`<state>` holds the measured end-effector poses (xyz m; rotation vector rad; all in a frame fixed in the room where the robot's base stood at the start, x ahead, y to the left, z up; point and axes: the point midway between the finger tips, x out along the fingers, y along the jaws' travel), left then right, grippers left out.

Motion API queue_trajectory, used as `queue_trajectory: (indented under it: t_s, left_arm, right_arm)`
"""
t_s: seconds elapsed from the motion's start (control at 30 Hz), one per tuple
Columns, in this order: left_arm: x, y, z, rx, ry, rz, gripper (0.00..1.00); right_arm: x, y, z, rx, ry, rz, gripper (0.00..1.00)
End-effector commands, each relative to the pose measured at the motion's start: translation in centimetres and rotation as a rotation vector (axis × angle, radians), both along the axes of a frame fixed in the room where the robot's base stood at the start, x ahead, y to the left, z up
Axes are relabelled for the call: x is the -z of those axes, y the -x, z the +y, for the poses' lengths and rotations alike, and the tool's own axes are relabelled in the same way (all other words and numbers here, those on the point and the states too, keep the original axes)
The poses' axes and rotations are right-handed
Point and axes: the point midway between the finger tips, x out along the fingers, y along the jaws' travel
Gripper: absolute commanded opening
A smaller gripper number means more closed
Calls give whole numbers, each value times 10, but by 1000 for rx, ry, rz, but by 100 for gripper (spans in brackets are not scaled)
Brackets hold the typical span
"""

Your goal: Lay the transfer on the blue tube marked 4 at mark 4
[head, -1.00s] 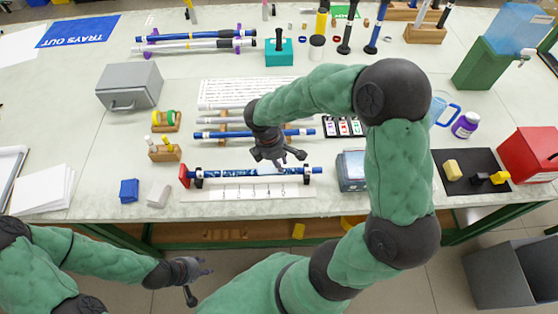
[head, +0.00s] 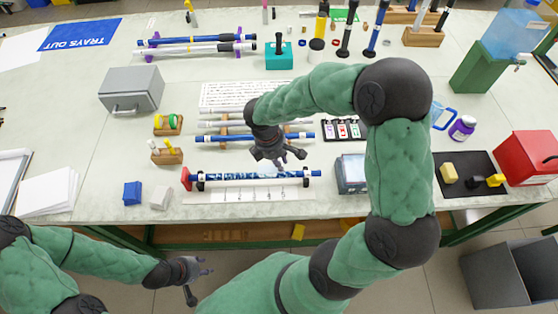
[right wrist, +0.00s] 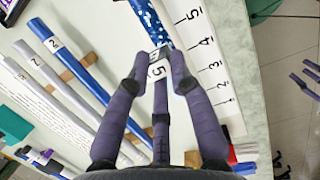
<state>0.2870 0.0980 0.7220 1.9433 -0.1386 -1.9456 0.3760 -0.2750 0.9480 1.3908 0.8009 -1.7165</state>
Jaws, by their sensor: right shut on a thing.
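A dark blue tube (head: 310,174) lies level in black holders near the table's front, a red stop at its left end. A blue-and-white speckled stretch shows on it, also in the right wrist view (right wrist: 146,18). Its number is not readable. A strip with marks 1 to 5 (head: 212,195) lies in front. My right gripper (head: 281,159) is above and behind the tube, near marks 4 and 5. My left gripper (head: 203,273) is open and empty, off the table's front.
Another blue tube (head: 215,138) and white tubes lie on a rack behind. A blue block (head: 132,193) and a white block (head: 161,197) stand to the left. A blue-grey box (head: 351,174) stands close to the right. A grey metal box (head: 131,90) is further back left.

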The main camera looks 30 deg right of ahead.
Motion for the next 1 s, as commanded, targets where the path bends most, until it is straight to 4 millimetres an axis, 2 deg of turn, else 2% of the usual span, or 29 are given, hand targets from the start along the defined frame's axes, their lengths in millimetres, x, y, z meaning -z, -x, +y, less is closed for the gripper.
queue_trajectory:
  t_s: [0.63, 1.0]
  left_arm:
    - [-36, 0, 0, 0, 0, 0, 39]
    - [-37, 0, 0, 0, 0, 0, 39]
  right_arm:
    - [-41, 0, 0, 0, 0, -1, 0]
    - [-43, 0, 0, 0, 0, -1, 0]
